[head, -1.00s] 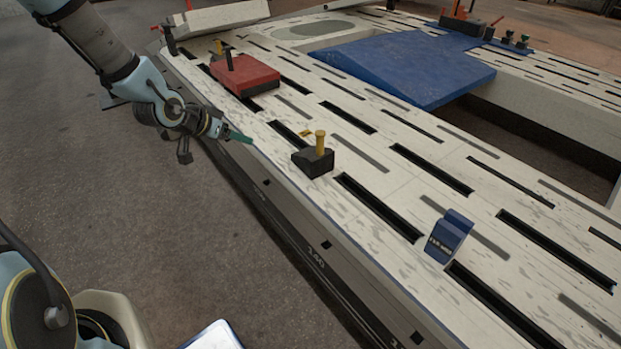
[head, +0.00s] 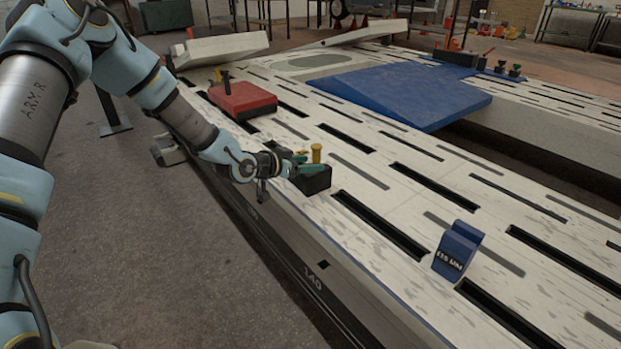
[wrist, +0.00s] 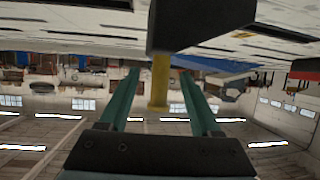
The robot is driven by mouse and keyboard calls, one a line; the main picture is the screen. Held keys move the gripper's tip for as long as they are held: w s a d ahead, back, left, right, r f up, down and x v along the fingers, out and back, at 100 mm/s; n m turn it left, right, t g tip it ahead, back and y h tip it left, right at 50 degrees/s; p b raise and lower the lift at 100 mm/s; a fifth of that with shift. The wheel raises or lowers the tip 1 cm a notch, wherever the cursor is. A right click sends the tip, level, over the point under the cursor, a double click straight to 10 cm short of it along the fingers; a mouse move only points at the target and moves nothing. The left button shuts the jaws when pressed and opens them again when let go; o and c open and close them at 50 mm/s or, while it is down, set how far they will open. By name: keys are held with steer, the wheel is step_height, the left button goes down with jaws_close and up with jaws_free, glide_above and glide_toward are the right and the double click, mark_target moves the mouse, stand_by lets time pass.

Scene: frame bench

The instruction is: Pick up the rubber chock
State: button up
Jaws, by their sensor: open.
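The rubber chock is a black block (head: 315,182) with an upright yellow peg (head: 317,152), standing on the pale slotted bench near its front edge. My gripper (head: 309,167) is at the chock's left side, its green fingers level with the lower peg. In the wrist view, which is upside down, the black block (wrist: 198,25) is at the top and the yellow peg (wrist: 160,84) points down. The open fingers (wrist: 160,74) appear on either side of the peg, with gaps. I cannot tell how far the peg is between them in depth.
The slotted bench (head: 375,215) carries a red block (head: 243,100) with a black handle behind my gripper. A blue block (head: 457,250) stands to the right, and a large blue ramp (head: 400,92) lies farther back. Bench surface between chock and blue block is clear.

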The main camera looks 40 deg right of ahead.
mark_target(317, 162)
steer(key=shift+b+x, duration=0.35)
steer(key=shift+x, duration=1.65)
steer(key=shift+c, duration=0.4)
jaws_close()
